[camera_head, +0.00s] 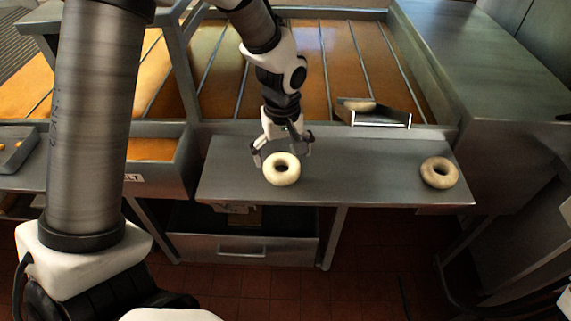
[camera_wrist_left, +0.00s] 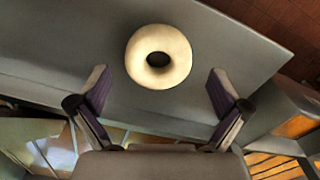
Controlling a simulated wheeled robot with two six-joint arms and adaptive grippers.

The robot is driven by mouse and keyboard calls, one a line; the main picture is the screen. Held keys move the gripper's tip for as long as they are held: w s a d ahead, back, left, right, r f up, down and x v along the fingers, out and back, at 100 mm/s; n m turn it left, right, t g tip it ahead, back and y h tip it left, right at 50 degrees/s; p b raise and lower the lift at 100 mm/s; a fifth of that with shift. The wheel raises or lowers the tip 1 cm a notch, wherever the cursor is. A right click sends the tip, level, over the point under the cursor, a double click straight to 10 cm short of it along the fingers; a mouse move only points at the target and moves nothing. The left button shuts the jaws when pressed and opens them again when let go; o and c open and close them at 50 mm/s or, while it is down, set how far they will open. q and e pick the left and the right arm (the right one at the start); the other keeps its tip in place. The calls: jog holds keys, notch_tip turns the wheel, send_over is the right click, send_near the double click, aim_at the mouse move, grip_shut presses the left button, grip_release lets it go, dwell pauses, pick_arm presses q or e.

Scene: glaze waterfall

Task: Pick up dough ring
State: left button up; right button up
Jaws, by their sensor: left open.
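A pale dough ring (camera_head: 281,169) lies flat on the grey metal shelf (camera_head: 330,180), left of its middle. My left gripper (camera_head: 281,150) is just behind and above this ring, with its fingers spread. In the left wrist view the same ring (camera_wrist_left: 158,56) shows beyond the two open fingertips (camera_wrist_left: 158,85), roughly centred between them, with nothing held. A second, browner dough ring (camera_head: 439,172) lies at the right end of the shelf. My right gripper is not seen.
A small metal tray (camera_head: 381,118) sits on the edge of the orange-brown slatted glaze surface (camera_head: 300,70) behind the shelf. A grey bin (camera_head: 160,175) stands left of the shelf. The shelf is clear between the two rings.

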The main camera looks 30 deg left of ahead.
aim_at(284, 166)
pick_arm(q)
jog(key=f, duration=0.3)
jog(key=w+f+p, duration=0.1)
jog(key=f, duration=0.1)
jog(key=shift+a, duration=0.15)
jog(key=shift+s+r, duration=0.2)
jog(key=shift+s, duration=0.1)
jog(key=shift+c, duration=1.3)
jog(key=c, duration=0.6)
